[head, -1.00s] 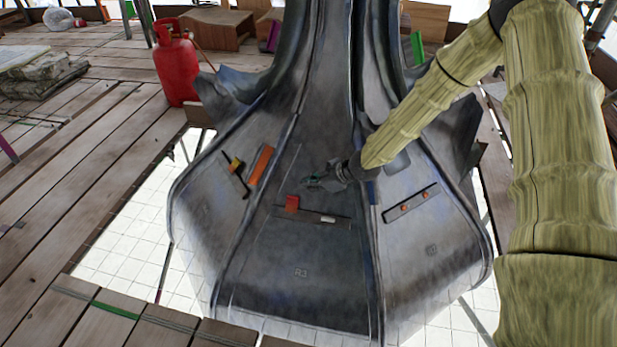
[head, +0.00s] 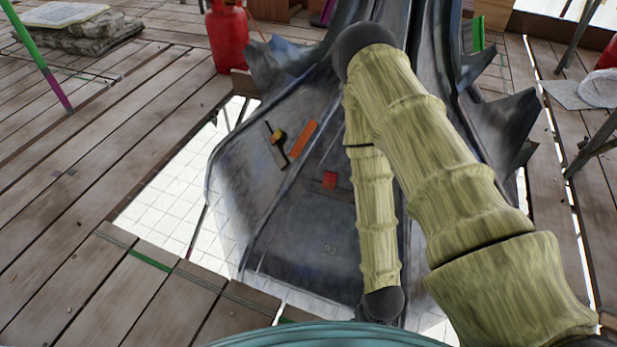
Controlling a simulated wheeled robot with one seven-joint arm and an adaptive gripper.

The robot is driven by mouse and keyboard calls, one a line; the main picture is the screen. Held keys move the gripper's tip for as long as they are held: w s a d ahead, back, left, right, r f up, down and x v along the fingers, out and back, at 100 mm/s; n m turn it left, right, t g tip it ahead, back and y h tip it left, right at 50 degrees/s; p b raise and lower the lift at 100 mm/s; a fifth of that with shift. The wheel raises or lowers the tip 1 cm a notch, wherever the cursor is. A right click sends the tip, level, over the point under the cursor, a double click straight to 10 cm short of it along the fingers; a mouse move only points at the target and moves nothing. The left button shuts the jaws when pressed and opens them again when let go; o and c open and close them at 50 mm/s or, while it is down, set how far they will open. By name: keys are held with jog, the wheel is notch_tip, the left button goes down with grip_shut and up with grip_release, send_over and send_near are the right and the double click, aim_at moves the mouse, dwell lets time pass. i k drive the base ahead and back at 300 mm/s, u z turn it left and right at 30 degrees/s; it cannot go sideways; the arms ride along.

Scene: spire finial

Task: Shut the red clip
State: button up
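The red clip (head: 330,180) shows as a small red block on the dark middle panel of the metal finial (head: 313,228), just left of my arm. Whether it is open or shut is too small to tell. An orange strip (head: 301,139) and a dark bar with a yellow piece (head: 278,136) sit on the left panel. My arm crosses in front of the finial and covers much of the middle and right panels. My gripper is not visible in the current view.
A red gas cylinder (head: 227,38) stands behind the finial at the left. Plank decking (head: 90,170) lies around it, with an open gap (head: 190,185) showing a pale tiled floor below. Stone-like slabs (head: 85,38) lie at the far left.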

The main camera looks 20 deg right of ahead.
aim_at(330, 179)
jog(key=u, duration=1.1)
jog(key=i, duration=3.3)
jog(key=z, duration=3.05)
